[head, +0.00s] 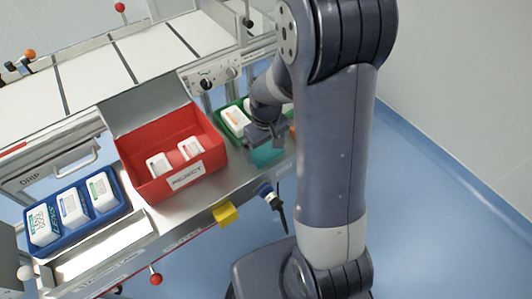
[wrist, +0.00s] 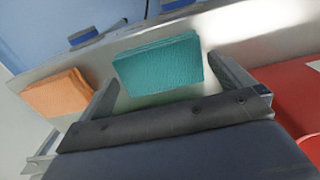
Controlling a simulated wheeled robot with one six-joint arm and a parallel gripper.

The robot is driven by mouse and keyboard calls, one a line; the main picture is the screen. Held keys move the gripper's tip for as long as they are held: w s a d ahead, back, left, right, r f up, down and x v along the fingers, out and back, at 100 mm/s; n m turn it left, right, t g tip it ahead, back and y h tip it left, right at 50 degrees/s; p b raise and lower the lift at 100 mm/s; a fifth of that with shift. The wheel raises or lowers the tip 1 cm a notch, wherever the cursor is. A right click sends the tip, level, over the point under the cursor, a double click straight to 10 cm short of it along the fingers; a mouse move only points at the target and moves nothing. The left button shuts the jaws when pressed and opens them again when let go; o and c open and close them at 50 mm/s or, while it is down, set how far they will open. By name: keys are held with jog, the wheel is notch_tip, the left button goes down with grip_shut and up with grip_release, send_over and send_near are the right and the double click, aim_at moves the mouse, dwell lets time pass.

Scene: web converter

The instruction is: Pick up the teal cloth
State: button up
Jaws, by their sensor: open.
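The teal cloth (wrist: 160,64) is a folded, textured pad lying on the metal shelf. In the wrist view it sits between and just beyond the two fingers of my gripper (wrist: 165,92). My gripper is open, with one finger to either side of the cloth's near edge, and holds nothing. In the head view the teal cloth (head: 267,152) shows just below my gripper (head: 268,140), partly covered by it. I cannot tell whether the fingers touch the cloth.
An orange cloth (wrist: 58,93) lies left of the teal one in the wrist view. A red reject bin (head: 172,182) with white packs stands left of my gripper. A green tray (head: 222,118) is behind it. A blue tray (head: 78,236) stands far left. The shelf's front edge is close.

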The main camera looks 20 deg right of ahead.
aim_at(267, 151)
jog(key=shift+f, duration=0.45)
jog(key=c, duration=0.8)
jog(key=shift+o, duration=0.2)
notch_tip(267, 151, up, 10)
jog(key=p, duration=0.1)
jog(key=o, duration=0.5)
jog(key=c, duration=0.4)
jog(key=shift+o, duration=0.2)
